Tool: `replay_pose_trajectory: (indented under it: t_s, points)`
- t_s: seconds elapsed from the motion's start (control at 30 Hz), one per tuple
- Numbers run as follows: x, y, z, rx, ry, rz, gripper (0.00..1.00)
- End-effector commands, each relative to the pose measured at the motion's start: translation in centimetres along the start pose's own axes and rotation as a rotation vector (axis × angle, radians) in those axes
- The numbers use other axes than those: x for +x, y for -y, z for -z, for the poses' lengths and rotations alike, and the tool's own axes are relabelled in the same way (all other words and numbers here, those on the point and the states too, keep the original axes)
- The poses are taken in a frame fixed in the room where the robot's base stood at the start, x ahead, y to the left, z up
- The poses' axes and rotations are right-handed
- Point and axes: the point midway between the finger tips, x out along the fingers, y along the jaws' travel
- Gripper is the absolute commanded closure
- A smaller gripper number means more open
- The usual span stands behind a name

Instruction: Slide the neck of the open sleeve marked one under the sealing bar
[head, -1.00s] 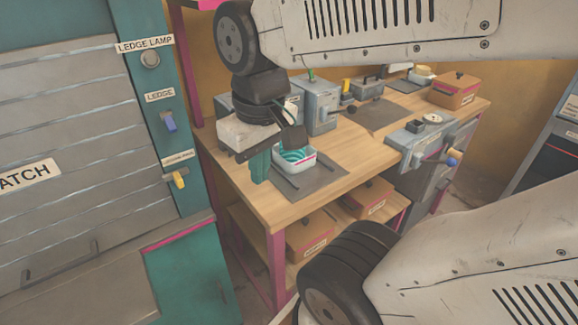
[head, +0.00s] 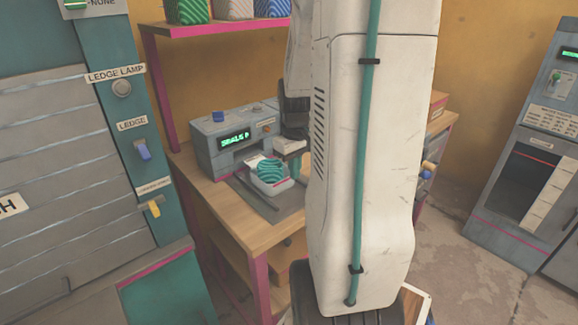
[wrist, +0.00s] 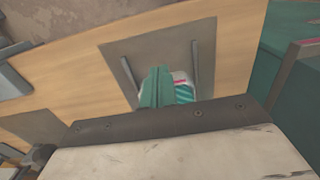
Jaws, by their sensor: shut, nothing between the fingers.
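A pale tray-like sleeve with teal-striped contents (head: 270,174) lies on a grey mat (head: 245,188), between two dark rails; it also shows in the wrist view (wrist: 184,92). I cannot read a mark on it. The sealing machine (head: 206,150), with a lit green display, stands behind it; its bar cannot be made out. A white flap shows at the sleeve's machine side. My gripper (wrist: 156,84) has teal fingers, shut and empty, and overlaps the sleeve in the wrist view. In the head view it is beside the sleeve's right, partly hidden by my arm; contact cannot be told.
A shelf (head: 215,27) with several patterned bins hangs over the bench. My arm hides the bench's right part. Another grey machine (head: 530,150) stands at the far right.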

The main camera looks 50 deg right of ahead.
Motion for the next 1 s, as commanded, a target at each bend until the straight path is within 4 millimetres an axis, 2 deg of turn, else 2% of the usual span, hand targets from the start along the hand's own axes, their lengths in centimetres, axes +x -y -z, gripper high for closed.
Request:
replay_pose_trajectory:
  t_s: [0.2,0.33,0.43,0.6,1.0]
  points:
    - [5.0,0.1,-0.1,0.000,0.005,0.003,1.00]
    - [7.3,0.1,0.2,-0.001,0.002,0.002,1.00]
    - [7.0,0.0,2.1,-0.002,-0.001,0.000,1.00]
    - [6.9,0.0,3.6,0.000,-0.001,0.000,1.00]
    - [6.9,0.1,4.0,0.001,0.000,0.000,1.00]
